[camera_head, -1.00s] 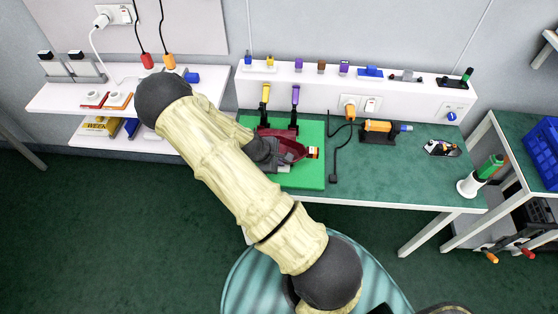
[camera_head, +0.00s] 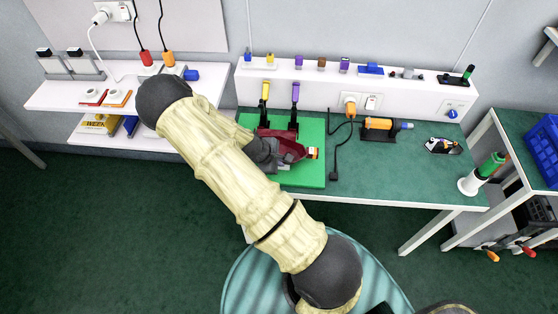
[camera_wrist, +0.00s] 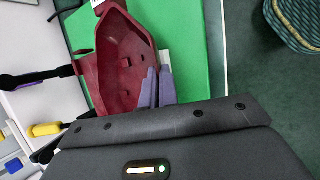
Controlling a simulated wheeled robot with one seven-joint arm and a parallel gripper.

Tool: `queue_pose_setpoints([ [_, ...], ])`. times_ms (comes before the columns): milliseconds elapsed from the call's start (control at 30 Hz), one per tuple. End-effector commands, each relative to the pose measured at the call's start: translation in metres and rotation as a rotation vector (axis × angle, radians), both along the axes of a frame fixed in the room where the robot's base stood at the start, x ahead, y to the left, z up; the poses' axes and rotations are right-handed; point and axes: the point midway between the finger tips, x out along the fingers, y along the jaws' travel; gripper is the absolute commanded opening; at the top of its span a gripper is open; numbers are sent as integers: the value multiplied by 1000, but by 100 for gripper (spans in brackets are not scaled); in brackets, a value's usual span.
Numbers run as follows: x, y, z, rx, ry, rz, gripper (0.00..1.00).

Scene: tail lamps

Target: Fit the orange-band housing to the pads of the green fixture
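The dark red, hollow housing (camera_head: 291,149) lies over the green fixture (camera_head: 312,180), with an orange band (camera_head: 315,153) at its right end. In the wrist view the housing (camera_wrist: 118,60) shows its open inside, with small holes in its floor. My gripper (camera_head: 272,152) is at the left part of the housing. In the wrist view its two grey-purple fingers (camera_wrist: 157,88) are close together on the housing's side wall. Two clamps with a yellow handle (camera_head: 265,92) and a purple handle (camera_head: 295,94) stand upright behind the housing. Whether the housing touches the pads is hidden.
A black cable (camera_head: 334,150) lies right of the fixture. A white shelf (camera_head: 430,92) with small parts runs along the back.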

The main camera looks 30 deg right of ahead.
Motion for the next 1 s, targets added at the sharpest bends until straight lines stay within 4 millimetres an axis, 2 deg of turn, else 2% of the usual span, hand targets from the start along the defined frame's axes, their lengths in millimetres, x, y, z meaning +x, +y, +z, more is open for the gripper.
queue_pose_setpoints([
  [400, 0, 0, -12, 0, -2, -1, 0],
  [1000, 0, 0, -13, -1, -1, 0, 0],
])
